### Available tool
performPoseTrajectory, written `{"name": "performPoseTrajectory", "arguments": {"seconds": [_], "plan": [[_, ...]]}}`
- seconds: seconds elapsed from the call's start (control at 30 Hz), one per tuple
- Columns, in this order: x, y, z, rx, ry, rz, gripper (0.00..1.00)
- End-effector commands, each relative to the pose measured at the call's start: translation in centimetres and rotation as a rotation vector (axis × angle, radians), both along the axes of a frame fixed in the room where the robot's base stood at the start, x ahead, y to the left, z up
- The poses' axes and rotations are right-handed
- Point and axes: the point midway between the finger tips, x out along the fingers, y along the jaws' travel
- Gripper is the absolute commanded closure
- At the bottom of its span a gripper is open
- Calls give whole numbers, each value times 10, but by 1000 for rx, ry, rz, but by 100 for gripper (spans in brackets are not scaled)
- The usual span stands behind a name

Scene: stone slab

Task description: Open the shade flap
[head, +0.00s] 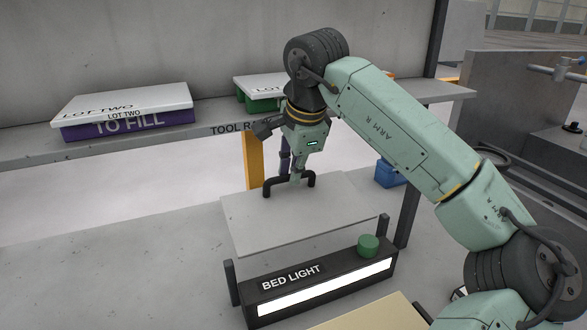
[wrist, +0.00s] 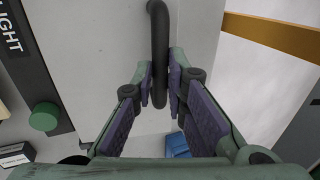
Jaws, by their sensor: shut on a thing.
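The shade flap (head: 308,221) is a flat light-grey panel above and behind the bed light (head: 325,283), a dark box labelled BED LIGHT with a bright strip along its front. The flap has a black bar handle (head: 268,187) near its far edge. My gripper (head: 297,178) comes down from above onto the handle. In the wrist view the gripper's purple-padded fingers (wrist: 160,88) are shut around the black handle (wrist: 159,40), and the pale flap (wrist: 105,40) lies beyond it. The fingertips are partly hidden by my gripper body in the head view.
A green knob (head: 368,245) sits on top of the bed light. A shelf (head: 205,135) behind holds a purple bin labelled TO FILL (head: 130,123) with a white lid, and a green bin. An orange post (head: 254,162) and a blue bin (head: 388,174) stand behind the flap.

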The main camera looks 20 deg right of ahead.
Motion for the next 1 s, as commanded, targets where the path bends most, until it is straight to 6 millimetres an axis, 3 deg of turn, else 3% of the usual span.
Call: {"name": "performPoseTrajectory", "arguments": {"seconds": [0.57,1.0], "plan": [[-1,0,0,0,-18,0,100],[-19,-2,17,6,-284,-2,100]]}}
